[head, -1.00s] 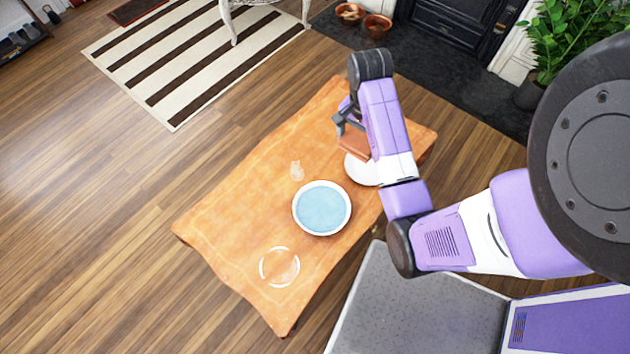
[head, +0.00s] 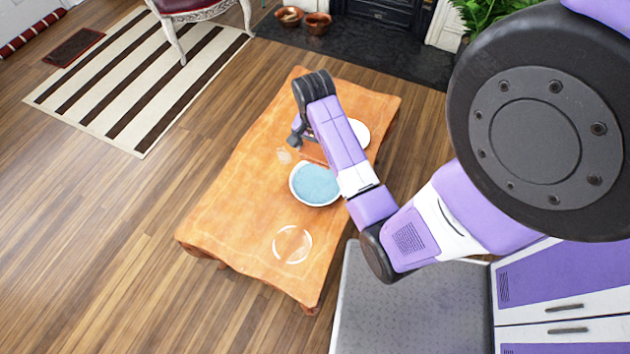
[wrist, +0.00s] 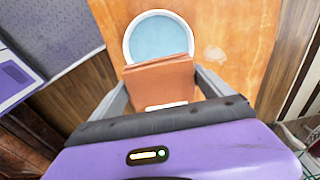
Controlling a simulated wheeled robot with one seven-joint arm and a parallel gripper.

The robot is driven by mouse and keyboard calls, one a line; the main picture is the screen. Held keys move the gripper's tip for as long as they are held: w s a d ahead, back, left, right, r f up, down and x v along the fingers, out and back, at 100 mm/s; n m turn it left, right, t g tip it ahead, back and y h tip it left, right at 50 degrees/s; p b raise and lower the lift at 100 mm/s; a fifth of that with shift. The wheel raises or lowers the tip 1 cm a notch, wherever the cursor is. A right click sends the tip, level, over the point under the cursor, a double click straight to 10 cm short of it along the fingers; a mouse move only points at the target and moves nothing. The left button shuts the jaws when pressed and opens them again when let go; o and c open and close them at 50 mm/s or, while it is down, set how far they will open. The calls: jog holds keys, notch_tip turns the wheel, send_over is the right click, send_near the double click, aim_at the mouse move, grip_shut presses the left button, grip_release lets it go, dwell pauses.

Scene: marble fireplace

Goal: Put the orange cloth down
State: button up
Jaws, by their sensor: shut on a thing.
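My gripper (wrist: 160,88) is shut on the orange cloth (wrist: 158,80), a folded, flat orange-brown piece between its two fingers. In the head view the cloth (head: 313,152) shows only as a small strip beside my wrist, the rest hidden by my arm. The gripper is above the orange wooden table (head: 240,200), by the far edge of a white bowl (head: 293,190) with a blue inside. In the wrist view the cloth covers part of that bowl's near side. How high the cloth is above the table I cannot tell.
A white plate (head: 361,131) lies on the table right of my arm. A white ring (head: 307,244) marks the table's near part. The table's left side is bare.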

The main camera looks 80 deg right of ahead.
aim_at(318, 183)
notch_tip(318, 183, down, 15)
jog(key=shift+f+b, duration=0.2)
jog(key=shift+b, duration=0.95)
jog(key=shift+f, duration=0.15)
jog(key=o, duration=0.9)
